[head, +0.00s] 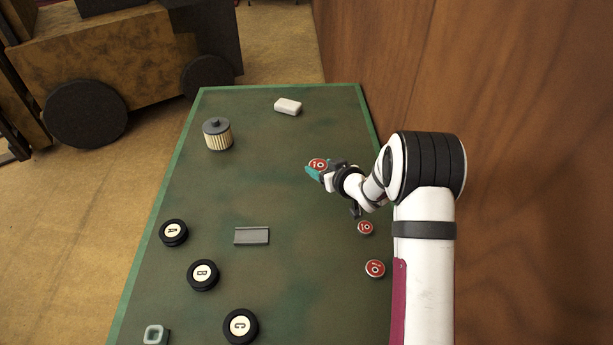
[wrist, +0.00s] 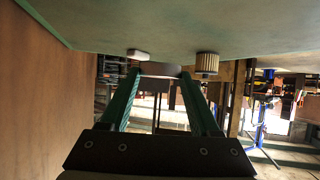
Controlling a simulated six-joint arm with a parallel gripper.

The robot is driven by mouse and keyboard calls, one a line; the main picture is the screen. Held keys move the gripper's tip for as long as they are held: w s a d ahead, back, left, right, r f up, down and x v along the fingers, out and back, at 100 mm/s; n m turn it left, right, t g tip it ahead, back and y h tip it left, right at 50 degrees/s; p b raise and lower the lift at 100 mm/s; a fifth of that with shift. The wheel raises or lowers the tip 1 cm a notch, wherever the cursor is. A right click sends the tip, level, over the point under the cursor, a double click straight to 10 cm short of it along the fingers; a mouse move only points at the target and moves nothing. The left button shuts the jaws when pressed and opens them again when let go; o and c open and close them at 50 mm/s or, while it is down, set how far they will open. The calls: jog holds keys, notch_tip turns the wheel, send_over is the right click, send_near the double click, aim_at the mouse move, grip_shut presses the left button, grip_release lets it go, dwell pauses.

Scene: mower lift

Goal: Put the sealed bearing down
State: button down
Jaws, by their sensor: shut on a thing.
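The sealed bearing appears to be the small red-topped disc (head: 318,164) with a pale ring and a marking on top. My gripper (head: 314,168) is shut on it, over the right part of the green table (head: 270,185). In the wrist view, which looks upside down, the disc (wrist: 160,69) sits between the two green fingertips (wrist: 159,75), close to the table surface. I cannot tell whether it touches the table. Two similar red discs, one upper (head: 365,228) and one lower (head: 375,268), lie on the table below my arm.
A ribbed filter (head: 218,135) and a white block (head: 288,106) stand farther back. Black wheels A (head: 173,233), B (head: 203,275) and C (head: 240,326) lie at the front left, near a grey channel (head: 252,236) and a pale square ring (head: 155,335). A wooden wall (head: 480,80) borders the right.

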jog(key=shift+s+d+r, duration=0.15)
jog(key=shift+d+r, duration=0.1)
jog(key=shift+d, duration=0.1)
jog(key=a+m+h, duration=0.1)
jog(key=m+h, duration=0.1)
jog(key=h, duration=0.1)
jog(key=s+a+r+m+t+h, duration=0.1)
jog(key=m, duration=0.1)
jog(key=shift+s+a, duration=0.1)
jog(key=shift+a, duration=0.2)
jog(key=m+g+h, duration=1)
jog(key=m+h, duration=0.3)
jog(key=m, duration=0.4)
send_over(375, 334)
jog(key=f, duration=0.2)
jog(key=shift+g, duration=0.4)
notch_tip(375, 334, down, 10)
jog(key=shift+r, duration=0.1)
